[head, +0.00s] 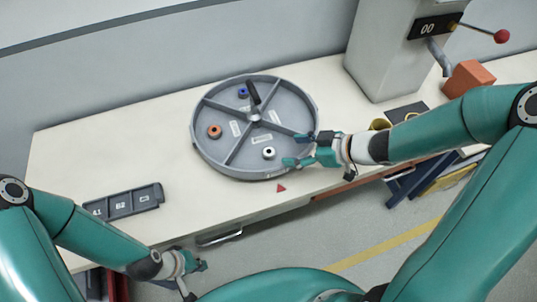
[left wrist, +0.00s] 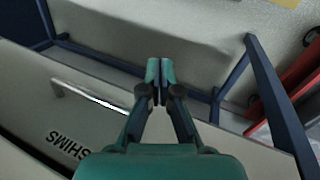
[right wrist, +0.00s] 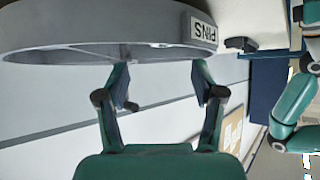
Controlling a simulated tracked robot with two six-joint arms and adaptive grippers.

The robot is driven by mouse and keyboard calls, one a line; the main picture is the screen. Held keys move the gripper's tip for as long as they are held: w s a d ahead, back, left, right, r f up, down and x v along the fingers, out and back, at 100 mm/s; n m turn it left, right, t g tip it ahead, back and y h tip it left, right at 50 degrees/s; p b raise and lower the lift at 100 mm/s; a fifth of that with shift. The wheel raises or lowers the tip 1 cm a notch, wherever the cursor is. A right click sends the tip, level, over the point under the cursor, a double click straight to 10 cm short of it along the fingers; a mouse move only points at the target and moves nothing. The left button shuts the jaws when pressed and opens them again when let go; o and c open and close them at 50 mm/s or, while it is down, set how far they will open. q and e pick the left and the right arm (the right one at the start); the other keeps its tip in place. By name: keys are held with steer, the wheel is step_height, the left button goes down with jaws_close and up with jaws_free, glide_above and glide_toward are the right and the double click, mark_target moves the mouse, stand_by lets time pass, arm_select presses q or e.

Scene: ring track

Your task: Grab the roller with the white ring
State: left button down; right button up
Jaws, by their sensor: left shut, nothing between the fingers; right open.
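The roller with the white ring (head: 269,153) stands in the front compartment of the round grey divided tray (head: 197,152). My right gripper (head: 298,149) is open at the tray's right front rim, just right of that roller, with nothing between its fingers. In the right wrist view, the tray's rim and PINS label (right wrist: 203,30) lie just beyond the open fingers (right wrist: 160,78); the roller is hidden there. My left gripper (head: 203,266) is low in front of the table, far from the tray. In the left wrist view its fingertips (left wrist: 160,72) are shut together and empty.
An orange-brown roller (head: 214,131) and a blue-ringed one (head: 243,92) stand in other compartments. A labelled dark rack (head: 124,203), a red triangle (head: 281,188), a grey machine (head: 385,50) and an orange block (head: 470,77) are on the table.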

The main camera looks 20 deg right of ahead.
mark_target(270, 152)
steer(key=shift+b+x, duration=0.6)
steer(key=shift+x, duration=3.3)
steer(key=shift+s+a+r, duration=0.1)
steer(key=shift+s, duration=0.05)
jaws_close()
